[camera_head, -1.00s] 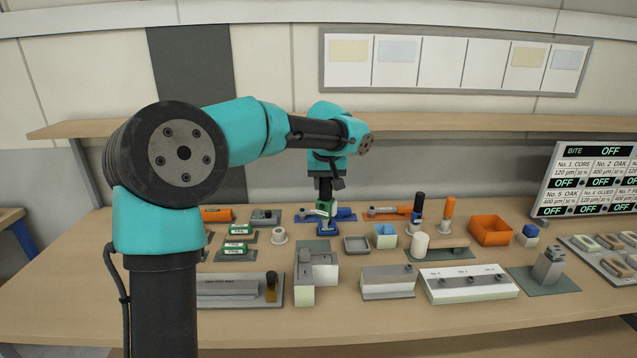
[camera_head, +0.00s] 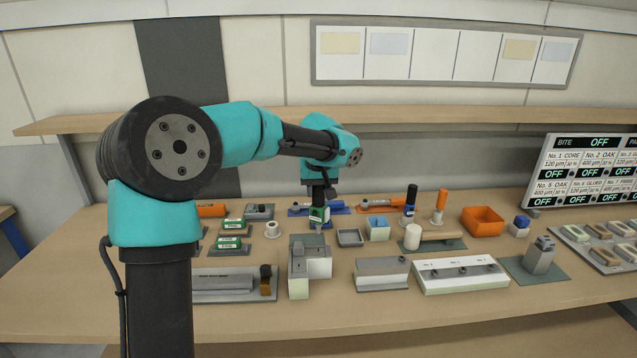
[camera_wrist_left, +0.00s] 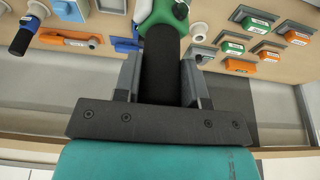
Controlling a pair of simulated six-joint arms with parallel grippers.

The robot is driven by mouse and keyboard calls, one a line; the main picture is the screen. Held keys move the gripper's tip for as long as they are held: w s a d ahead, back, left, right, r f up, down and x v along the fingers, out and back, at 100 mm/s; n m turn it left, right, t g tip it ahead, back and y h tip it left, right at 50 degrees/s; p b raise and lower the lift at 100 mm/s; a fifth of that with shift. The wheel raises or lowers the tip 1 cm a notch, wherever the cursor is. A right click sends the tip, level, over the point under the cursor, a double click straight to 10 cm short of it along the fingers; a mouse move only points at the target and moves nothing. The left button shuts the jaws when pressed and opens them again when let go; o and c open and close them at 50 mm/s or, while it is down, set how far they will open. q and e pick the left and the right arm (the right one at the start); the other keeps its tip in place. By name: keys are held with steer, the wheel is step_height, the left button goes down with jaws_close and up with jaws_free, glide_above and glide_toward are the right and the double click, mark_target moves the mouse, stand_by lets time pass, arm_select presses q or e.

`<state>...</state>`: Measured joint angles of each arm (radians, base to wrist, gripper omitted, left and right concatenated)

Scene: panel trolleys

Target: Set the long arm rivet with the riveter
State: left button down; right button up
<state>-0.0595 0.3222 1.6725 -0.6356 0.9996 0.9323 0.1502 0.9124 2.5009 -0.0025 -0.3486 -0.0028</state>
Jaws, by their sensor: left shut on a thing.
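My left gripper (camera_head: 319,202) is shut on a tool with a green head (camera_head: 319,214). In the left wrist view (camera_wrist_left: 163,80) the tool's black handle (camera_wrist_left: 160,65) lies between the fingers, with its green head (camera_wrist_left: 166,12) beyond them. I cannot pick out the long arm rivet; the tool's tip is not clear in either view. My right gripper is not in view.
A grey tray (camera_head: 350,237) and a blue-topped box (camera_head: 379,229) stand just right of the tool. A grey block fixture (camera_head: 310,258) is in front. The bench's front strip (camera_head: 400,318) is clear.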

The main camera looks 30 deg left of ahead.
mark_target(318, 198)
arm_select(q)
steer(key=shift+f, duration=3.65)
stand_by(1.4)
steer(key=shift+r, duration=2.05)
steer(key=shift+r, duration=3)
